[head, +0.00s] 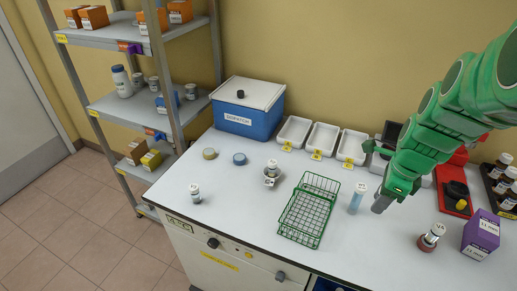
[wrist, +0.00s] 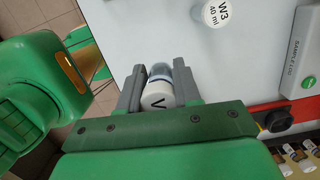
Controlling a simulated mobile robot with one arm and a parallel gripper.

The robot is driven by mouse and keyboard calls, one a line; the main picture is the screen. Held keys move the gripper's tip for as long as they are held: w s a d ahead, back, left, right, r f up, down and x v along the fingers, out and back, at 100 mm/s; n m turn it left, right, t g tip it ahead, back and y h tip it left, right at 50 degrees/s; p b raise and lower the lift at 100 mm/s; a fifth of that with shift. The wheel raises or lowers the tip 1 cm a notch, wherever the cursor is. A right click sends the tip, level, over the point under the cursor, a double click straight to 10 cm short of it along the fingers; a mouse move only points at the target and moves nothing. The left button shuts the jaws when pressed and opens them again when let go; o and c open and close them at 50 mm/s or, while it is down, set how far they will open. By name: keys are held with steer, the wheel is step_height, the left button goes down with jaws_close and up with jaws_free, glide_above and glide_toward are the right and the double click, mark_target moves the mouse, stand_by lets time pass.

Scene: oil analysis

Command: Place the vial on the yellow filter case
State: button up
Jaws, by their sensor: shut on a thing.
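My gripper (head: 380,204) is over the right part of the white bench. In the wrist view, my gripper (wrist: 159,90) is shut on a vial (wrist: 157,103) with a white cap, its label partly cut off and starting with "V". In the head view the held vial is hidden by the gripper.
A purple box (head: 480,235) stands at right.

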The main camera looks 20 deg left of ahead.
steer(key=w+a+r, duration=0.1)
steer(key=w+a, duration=0.2)
steer(key=a, duration=0.8)
steer(key=w+a, duration=0.2)
steer(key=a, duration=0.9)
steer(key=w+a+r, duration=0.1)
steer(key=w+a, duration=0.2)
steer(key=a, duration=0.9)
steer(key=s+a+n, duration=0.1)
steer(key=s+a, duration=0.4)
steer(key=a, duration=1)
glide_above(207, 151)
steer(key=shift+d+f, duration=0.2)
steer(key=shift+f, duration=2.3)
steer(key=shift+d+f, duration=0.15)
steer(key=shift+f, duration=2.35)
steer(key=shift+w+a+f, duration=0.1)
steer(key=shift+a+f, duration=0.05)
steer(key=shift+f, duration=0.15)
steer(key=shift+f, duration=1.5)
steer(key=shift+f, duration=0.15)
steer(key=o, duration=1)
